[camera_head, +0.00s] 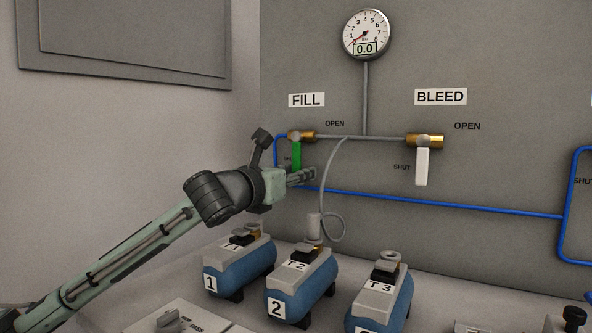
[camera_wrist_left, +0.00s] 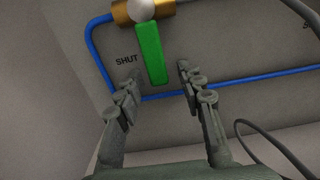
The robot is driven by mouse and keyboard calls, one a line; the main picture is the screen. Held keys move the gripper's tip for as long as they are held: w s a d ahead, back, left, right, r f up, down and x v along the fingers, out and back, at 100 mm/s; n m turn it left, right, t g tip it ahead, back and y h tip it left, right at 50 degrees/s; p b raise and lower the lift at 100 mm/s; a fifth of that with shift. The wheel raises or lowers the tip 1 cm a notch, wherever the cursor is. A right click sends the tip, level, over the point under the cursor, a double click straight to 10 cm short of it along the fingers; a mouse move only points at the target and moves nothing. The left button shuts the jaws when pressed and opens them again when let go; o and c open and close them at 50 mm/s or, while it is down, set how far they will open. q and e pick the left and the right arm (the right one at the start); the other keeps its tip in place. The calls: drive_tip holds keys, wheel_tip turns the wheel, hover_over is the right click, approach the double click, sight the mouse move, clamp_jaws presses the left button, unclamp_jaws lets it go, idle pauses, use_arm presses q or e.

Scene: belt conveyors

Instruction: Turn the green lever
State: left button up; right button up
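The green lever (camera_head: 296,155) hangs straight down from a brass valve (camera_head: 301,134) under the FILL label on the grey wall panel. My left gripper (camera_head: 312,174) is at the lower end of the lever in the head view. In the left wrist view the green lever (camera_wrist_left: 152,53) points down toward the space between the two spread fingers of my left gripper (camera_wrist_left: 158,72). The fingers are open, with a gap on each side of the lever and no clear contact. The word SHUT shows beside the lever. My right gripper is not in view.
A white lever (camera_head: 422,166) hangs under BLEED to the right. A gauge (camera_head: 366,34) above reads 0.0. A blue pipe (camera_head: 430,202) runs along the panel. Several blue tanks (camera_head: 243,269) stand below, with a grey hose (camera_head: 330,185) rising from one.

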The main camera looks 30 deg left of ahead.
use_arm(q)
drive_tip(key=shift+w, duration=0.1)
clamp_jaws()
idle(0.6)
